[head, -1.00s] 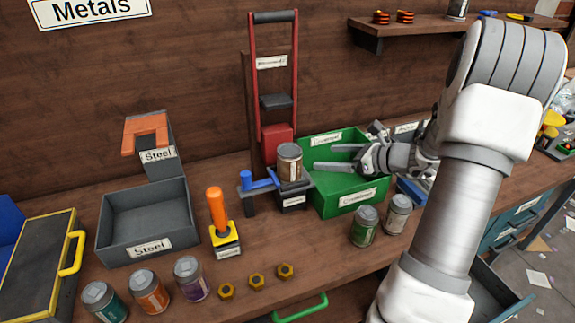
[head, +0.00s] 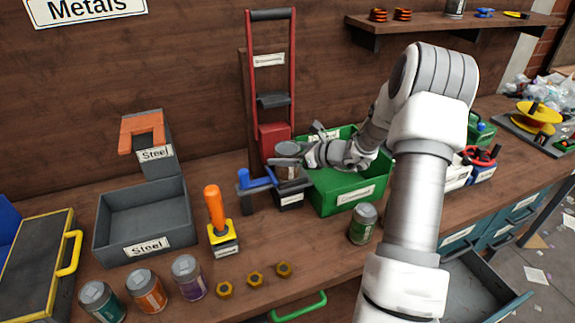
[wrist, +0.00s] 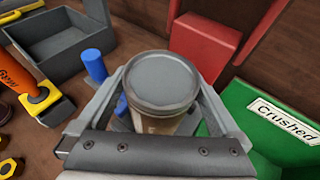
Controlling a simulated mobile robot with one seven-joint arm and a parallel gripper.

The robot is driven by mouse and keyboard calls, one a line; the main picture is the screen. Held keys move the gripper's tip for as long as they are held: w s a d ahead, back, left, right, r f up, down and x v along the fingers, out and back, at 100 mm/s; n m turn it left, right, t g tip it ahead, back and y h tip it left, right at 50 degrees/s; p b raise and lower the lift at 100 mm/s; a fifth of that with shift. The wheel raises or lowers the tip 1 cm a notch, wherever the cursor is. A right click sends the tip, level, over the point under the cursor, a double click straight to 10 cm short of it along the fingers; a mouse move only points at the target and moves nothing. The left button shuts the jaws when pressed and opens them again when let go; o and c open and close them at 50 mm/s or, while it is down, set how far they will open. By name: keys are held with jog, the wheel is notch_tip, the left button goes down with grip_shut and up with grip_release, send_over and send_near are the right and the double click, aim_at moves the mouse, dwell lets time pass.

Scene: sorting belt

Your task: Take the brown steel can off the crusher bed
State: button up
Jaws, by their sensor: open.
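The brown can (head: 287,150) stands upright on the crusher bed (head: 291,199) in the head view, with its grey lid up. In the wrist view the can (wrist: 161,82) fills the middle, seen from above and behind. My gripper (head: 292,162) is open, with one finger on each side of the can. The fingers also show in the wrist view (wrist: 160,90), and I cannot tell whether they touch the can. The crusher's red press block (head: 274,135) is raised behind the can. The can's lower part is partly hidden by my gripper.
A green bin labelled Crushed (head: 352,197) stands directly right of the crusher. A blue handle (head: 259,180) is at its left. A grey Steel bin (head: 143,246) and an orange-handled tool (head: 216,210) are farther left. A green can (head: 363,224) stands in front of the green bin.

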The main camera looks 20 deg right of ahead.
jog(key=shift+x, duration=1.1)
jog(key=shift+r, duration=0.1)
jog(key=c, duration=1)
jog(key=shift+c, duration=0.2)
